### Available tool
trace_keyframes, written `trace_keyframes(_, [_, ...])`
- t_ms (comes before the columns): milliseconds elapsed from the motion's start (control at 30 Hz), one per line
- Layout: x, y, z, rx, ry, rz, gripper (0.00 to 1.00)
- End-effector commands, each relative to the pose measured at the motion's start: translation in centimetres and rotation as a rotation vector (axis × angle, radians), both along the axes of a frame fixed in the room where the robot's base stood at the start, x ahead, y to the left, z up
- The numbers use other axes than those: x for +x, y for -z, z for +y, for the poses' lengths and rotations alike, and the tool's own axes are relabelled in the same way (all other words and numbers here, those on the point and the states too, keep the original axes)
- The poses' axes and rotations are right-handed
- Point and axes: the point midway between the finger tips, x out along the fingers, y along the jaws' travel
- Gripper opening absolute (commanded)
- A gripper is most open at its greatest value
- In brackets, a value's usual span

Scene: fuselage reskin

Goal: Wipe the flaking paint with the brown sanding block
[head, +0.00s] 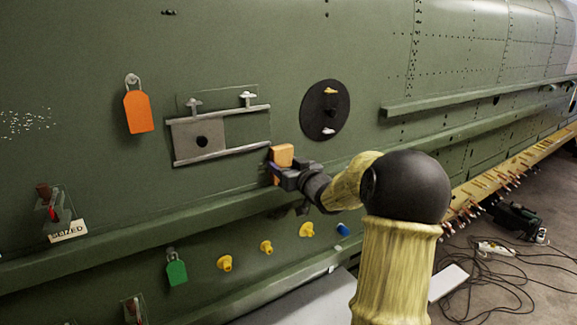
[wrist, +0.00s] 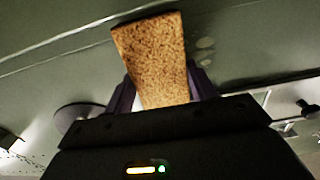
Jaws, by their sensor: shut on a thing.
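The brown sanding block (head: 283,155) is in my gripper (head: 277,170), in front of the green fuselage side, just right of the grey sliding plate. In the wrist view the block (wrist: 155,60) stands up between the two fingers of my gripper (wrist: 160,92), which are shut on it. I cannot tell whether the block touches the skin. A speckled pale patch (head: 28,122), which looks like the flaking paint, is at the far left of the head view, well away from the block.
A grey plate (head: 198,140) between rails, a black disc (head: 325,110) with knobs, and an orange tag (head: 138,111) are on the skin. A green ledge (head: 130,240) runs below, with a green tag (head: 176,272) and yellow knobs (head: 266,247) under it. Cables (head: 490,270) lie on the floor at right.

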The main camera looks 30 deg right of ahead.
Motion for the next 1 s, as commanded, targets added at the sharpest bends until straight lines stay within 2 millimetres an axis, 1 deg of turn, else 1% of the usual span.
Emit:
trace_keyframes(100, [0.0, 0.2, 1.1, -0.002, -0.004, -0.001, 0.38])
trace_keyframes(333, [0.0, 0.2, 2.7, -0.002, -0.005, -0.001, 0.38])
trace_keyframes(767, [0.0, 0.0, 3.2, -0.001, -0.004, -0.001, 0.38])
trace_keyframes(1000, [-0.1, 0.2, 4.8, -0.001, -0.005, -0.001, 0.38])
